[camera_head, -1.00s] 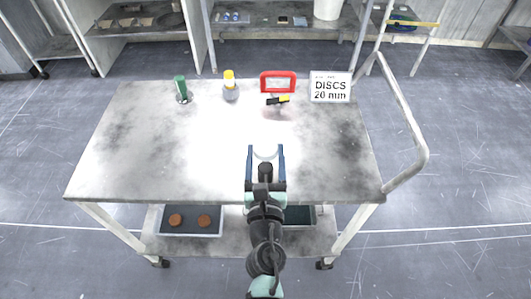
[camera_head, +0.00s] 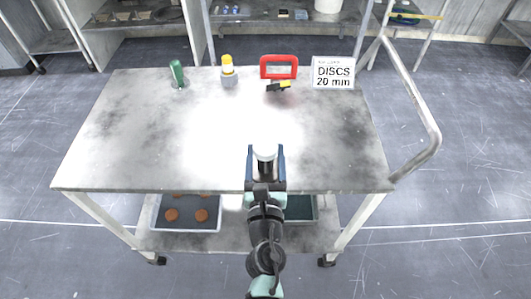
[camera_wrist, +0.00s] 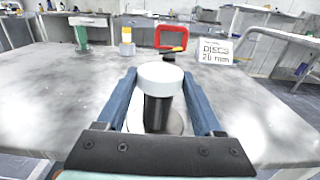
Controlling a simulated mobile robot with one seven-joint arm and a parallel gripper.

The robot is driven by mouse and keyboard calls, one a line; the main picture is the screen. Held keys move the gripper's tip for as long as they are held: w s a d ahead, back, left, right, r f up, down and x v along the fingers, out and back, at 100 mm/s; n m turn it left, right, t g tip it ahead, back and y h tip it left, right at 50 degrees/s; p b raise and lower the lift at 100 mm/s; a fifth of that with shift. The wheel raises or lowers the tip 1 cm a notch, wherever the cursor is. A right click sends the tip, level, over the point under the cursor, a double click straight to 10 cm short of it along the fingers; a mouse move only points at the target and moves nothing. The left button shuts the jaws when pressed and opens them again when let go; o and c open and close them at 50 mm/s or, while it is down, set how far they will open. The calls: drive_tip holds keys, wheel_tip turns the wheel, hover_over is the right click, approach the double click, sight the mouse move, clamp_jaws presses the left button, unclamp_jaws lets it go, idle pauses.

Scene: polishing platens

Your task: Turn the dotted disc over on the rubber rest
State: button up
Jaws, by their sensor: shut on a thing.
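A plain white disc (camera_wrist: 163,76) is between the fingertips of my gripper (camera_wrist: 161,84) in the wrist view, and the jaws are shut on it. It also shows in the head view (camera_head: 265,150), over the table's front part. No dots show on the side I see. A black cylinder (camera_wrist: 157,112), which looks like the rubber rest, stands under the disc on a pale round base (camera_wrist: 174,124). I cannot tell whether the disc touches it. My gripper in the head view (camera_head: 265,152) points away from me.
On the grey table (camera_head: 120,140) a green item (camera_head: 177,72), a yellow-topped item (camera_head: 228,70), a red frame (camera_head: 278,62) and a "DISCS 20 mm" sign (camera_head: 333,73) stand along the back. A tray of brown discs (camera_head: 188,228) is below. The table's left side is clear.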

drive_tip(key=o, duration=1.3)
drive_tip(key=shift+o, duration=0.2)
drive_tip(key=s+b, duration=0.3)
drive_tip(key=s, duration=1)
